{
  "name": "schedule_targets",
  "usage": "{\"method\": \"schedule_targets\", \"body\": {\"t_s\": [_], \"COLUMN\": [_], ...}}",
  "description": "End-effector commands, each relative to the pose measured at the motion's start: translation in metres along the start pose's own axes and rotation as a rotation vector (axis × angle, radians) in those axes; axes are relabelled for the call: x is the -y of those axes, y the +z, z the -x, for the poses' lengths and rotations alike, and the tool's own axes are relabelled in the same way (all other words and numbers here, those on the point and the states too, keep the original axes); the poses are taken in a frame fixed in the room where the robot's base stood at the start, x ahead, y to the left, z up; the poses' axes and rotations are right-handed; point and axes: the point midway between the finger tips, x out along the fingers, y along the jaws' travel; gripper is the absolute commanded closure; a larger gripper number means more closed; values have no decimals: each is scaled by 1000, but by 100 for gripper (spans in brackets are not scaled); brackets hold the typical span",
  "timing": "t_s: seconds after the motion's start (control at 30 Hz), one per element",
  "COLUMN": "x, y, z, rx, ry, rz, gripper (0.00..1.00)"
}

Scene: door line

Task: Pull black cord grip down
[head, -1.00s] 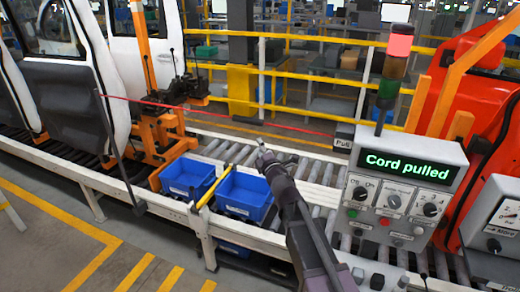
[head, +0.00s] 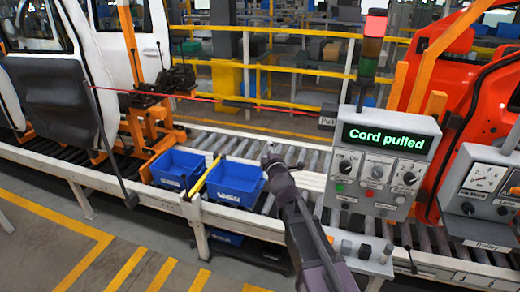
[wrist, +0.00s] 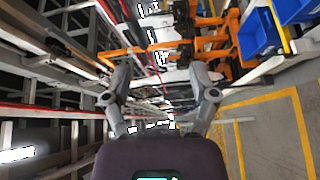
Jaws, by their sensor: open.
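A thin red cord (head: 180,97) runs across the line from the left to a box marked "Pull" (head: 327,117). A small dark piece (head: 237,104) on the cord may be the black grip; it is too small to be sure. My gripper (head: 272,152) is below the cord and right of that piece, apart from the cord in the picture. In the wrist view my gripper (wrist: 165,95) has its two fingers spread, with nothing seen held between them. The control box display (head: 387,140) reads "Cord pulled", and the red lamp (head: 375,26) above it is lit.
Two blue bins (head: 235,182) stand at the conveyor's near edge. A white door (head: 75,50) hangs on an orange carrier at the left. A yellow railing (head: 270,70) runs behind the line. The near left floor is clear.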

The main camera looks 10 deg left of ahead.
Motion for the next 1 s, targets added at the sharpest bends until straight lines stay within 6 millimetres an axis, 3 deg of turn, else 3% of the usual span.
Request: {"method": "schedule_targets", "body": {"t_s": [0.2,0.4,1.0], "x": [13,19,24], "y": [24,37,47], "z": [6,10,13], "rx": [68,104,132], "ry": [-33,-51,-63], "rz": [-58,-89,-111], "gripper": [25,25,25]}}
